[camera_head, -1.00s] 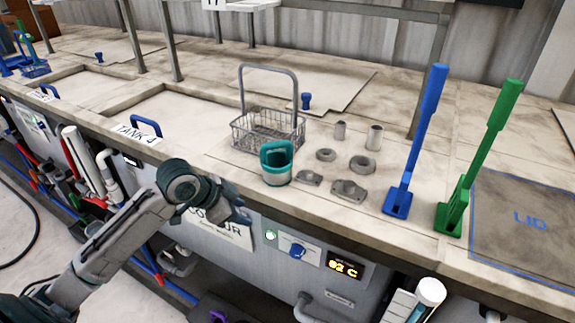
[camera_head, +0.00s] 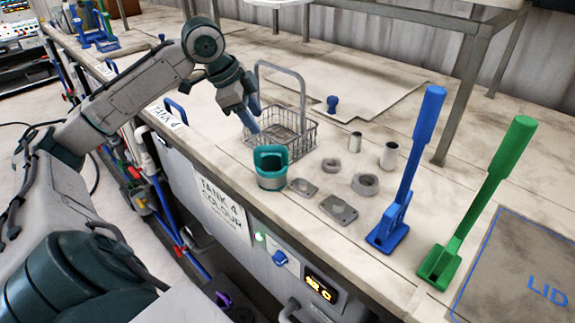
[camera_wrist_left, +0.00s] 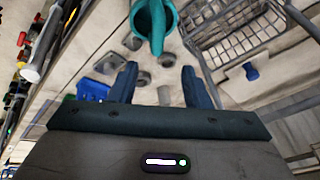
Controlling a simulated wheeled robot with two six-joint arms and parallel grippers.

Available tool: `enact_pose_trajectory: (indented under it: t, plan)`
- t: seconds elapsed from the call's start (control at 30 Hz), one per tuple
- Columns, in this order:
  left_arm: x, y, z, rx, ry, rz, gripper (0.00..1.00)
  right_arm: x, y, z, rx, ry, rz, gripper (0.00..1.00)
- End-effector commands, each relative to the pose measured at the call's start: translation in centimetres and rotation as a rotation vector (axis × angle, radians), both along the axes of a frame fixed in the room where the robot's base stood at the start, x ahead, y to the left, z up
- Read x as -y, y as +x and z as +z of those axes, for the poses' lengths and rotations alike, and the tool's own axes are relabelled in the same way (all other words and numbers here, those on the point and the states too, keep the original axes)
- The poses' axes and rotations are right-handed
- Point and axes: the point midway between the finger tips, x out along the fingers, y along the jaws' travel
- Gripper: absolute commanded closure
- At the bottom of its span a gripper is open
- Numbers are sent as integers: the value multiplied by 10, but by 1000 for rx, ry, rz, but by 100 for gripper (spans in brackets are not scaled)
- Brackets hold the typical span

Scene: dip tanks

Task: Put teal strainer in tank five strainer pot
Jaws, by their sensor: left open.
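The teal strainer (camera_head: 271,180) stands upright on the counter in front of the wire basket, its teal loop rising at the back. It also shows in the left wrist view (camera_wrist_left: 150,28), at the top. My left gripper (camera_head: 252,118) is open and empty, above the counter by the basket's left side, up and left of the strainer. Its two blue fingers (camera_wrist_left: 159,78) are spread in the left wrist view, with the strainer beyond them. I cannot make out a pot marked for tank five. My right gripper is out of view.
The wire basket (camera_head: 313,133) with its tall handle stands close to my left gripper. Metal rings and plates lie right of the strainer. A blue upright tool (camera_head: 412,165) and a green one (camera_head: 482,200) stand further right, beside the lid (camera_head: 520,265).

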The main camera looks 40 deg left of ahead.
Motion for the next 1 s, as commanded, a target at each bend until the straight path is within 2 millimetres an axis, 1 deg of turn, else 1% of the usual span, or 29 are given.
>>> enact_pose_trajectory:
  t: [0.1,0.2,0.3,0.4,0.53,0.67,0.73,0.87,1.0]
  plan:
    - [5,7,-18,-4,-6,-2,57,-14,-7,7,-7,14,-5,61]
    - [7,12,-29,-2,-6,-1,57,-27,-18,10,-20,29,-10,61]
    - [8,16,-38,-1,-4,0,57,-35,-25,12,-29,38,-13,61]
    - [9,17,-43,-1,-3,1,57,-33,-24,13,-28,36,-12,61]
    - [10,19,-51,-3,-3,0,57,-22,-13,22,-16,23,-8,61]
    - [13,23,-69,-6,-6,2,57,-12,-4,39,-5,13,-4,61]
    - [14,26,-78,-2,-6,1,57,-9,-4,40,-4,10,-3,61]
    - [16,30,-88,0,-4,0,57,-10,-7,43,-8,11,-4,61]
    - [16,32,-93,0,-1,1,57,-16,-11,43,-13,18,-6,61]
